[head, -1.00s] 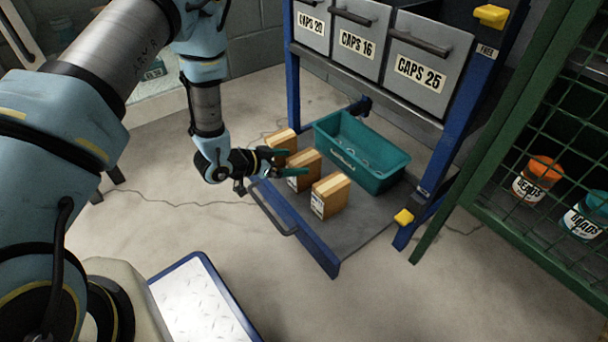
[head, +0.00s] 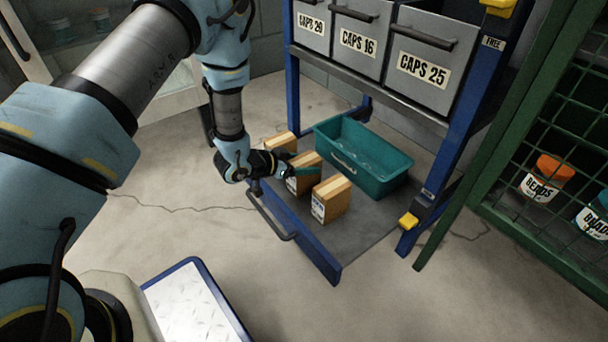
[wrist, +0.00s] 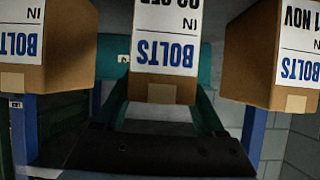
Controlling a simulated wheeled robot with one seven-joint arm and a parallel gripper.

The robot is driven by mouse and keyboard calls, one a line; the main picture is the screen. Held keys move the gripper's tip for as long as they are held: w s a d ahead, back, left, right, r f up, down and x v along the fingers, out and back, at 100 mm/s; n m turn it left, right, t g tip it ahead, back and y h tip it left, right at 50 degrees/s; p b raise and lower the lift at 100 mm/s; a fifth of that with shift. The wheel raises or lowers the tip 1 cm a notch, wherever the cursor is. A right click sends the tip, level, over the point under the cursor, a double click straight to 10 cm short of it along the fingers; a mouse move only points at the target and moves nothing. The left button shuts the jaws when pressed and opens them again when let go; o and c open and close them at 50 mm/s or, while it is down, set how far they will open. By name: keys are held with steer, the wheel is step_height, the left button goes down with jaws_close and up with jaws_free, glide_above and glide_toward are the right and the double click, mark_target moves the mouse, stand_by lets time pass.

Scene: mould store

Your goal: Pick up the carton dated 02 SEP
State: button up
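Three tan cartons with white labels stand in a row on the low pull-out shelf (head: 345,240). The middle carton (wrist: 162,90) is straight ahead in the wrist view, upside down. Its label reads BOLTS, with a cropped date that looks like 02 SEP. It is partly hidden by my gripper in the head view (head: 303,173). My gripper (wrist: 163,98) is open, its teal fingers on either side of the middle carton, with slight gaps seeming to show. The near carton (head: 331,200) and far carton (head: 281,141) flank it. The wrist view's right carton (wrist: 262,70) reads NOV; the left one's (wrist: 45,65) date is cropped.
A teal bin (head: 365,160) stands behind the cartons on the shelf. Grey CAPS drawers (head: 420,60) hang above. Blue posts and a front handle (head: 270,218) edge the shelf.

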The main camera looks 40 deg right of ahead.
jaws_close()
stand_by(0.3)
